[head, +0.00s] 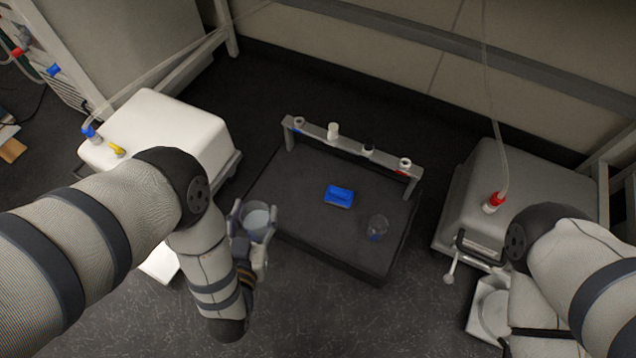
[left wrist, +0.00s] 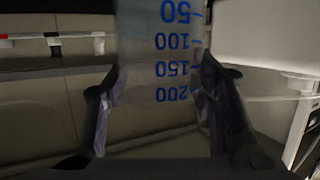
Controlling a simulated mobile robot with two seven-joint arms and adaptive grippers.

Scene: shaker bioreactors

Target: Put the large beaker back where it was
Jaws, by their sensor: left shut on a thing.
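The large beaker (head: 257,218) is clear, with pale contents, and is held left of the dark platform's near left corner. My left gripper (head: 250,232) is shut on it, with a finger on each side. In the left wrist view the beaker (left wrist: 165,70) stands between the two dark fingers, its blue marks 50 to 200 upside down in the picture. My right gripper (head: 472,258) seems to show in part beside the grey box at the right; its jaws are unclear.
The dark platform (head: 290,208) bears a small beaker (head: 377,228), a blue object (head: 339,196) and a rack (head: 315,130) with several vials. A white box (head: 165,135) stands left and a grey box (head: 480,185) right. The platform's front left is clear.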

